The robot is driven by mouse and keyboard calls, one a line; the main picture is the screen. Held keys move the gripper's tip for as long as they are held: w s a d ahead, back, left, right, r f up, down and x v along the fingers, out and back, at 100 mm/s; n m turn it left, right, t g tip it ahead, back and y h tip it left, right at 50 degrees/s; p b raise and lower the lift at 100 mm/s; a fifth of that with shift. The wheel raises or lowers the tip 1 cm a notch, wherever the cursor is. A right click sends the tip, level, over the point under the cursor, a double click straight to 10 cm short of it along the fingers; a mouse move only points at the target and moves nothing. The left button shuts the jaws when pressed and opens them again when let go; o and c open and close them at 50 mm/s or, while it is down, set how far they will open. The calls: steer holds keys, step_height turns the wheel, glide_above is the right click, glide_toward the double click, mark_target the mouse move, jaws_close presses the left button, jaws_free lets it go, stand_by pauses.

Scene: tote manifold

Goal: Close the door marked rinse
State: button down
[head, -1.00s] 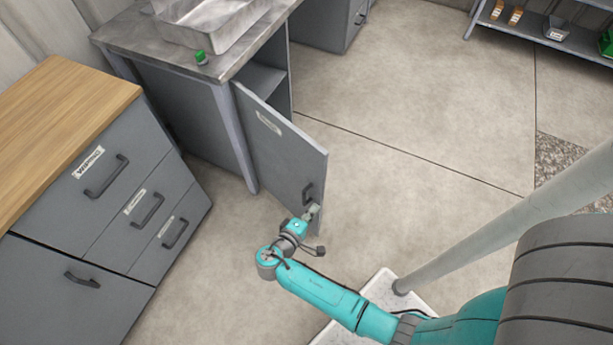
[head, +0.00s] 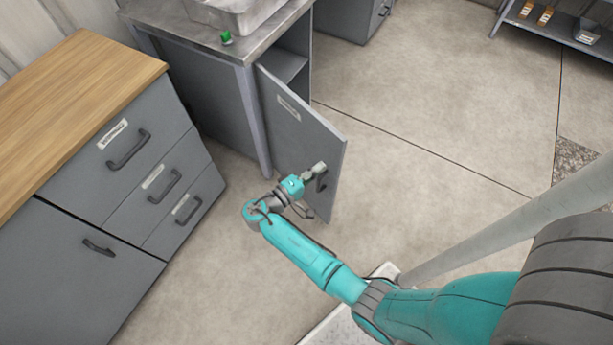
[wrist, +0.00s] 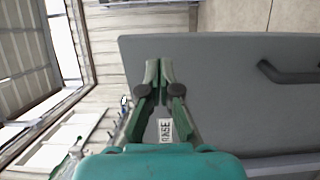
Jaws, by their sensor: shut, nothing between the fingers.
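The grey door (head: 285,130) of the sink cabinet stands open, swung out toward me. It bears a small white label (head: 288,107), too small to read in the head view; the wrist view shows a label (wrist: 165,131) only partly, its word hard to read. Its dark handle (head: 321,183) is near the free edge and also shows in the wrist view (wrist: 285,74). My gripper (head: 318,170) is shut and empty at the door's outer face, close to the handle. In the wrist view my fingertips (wrist: 158,64) lie before the panel, left of the handle. I cannot tell whether they touch it.
A drawer cabinet (head: 125,150) with a wooden top stands at left. The metal sink counter (head: 170,30) is above the open cabinet, with a small green object (head: 227,38) on it. Floor (head: 430,110) right of the door is clear. A shelf (head: 560,30) stands far right.

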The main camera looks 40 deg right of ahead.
mark_target(340, 153)
steer(key=shift+d, duration=3.2)
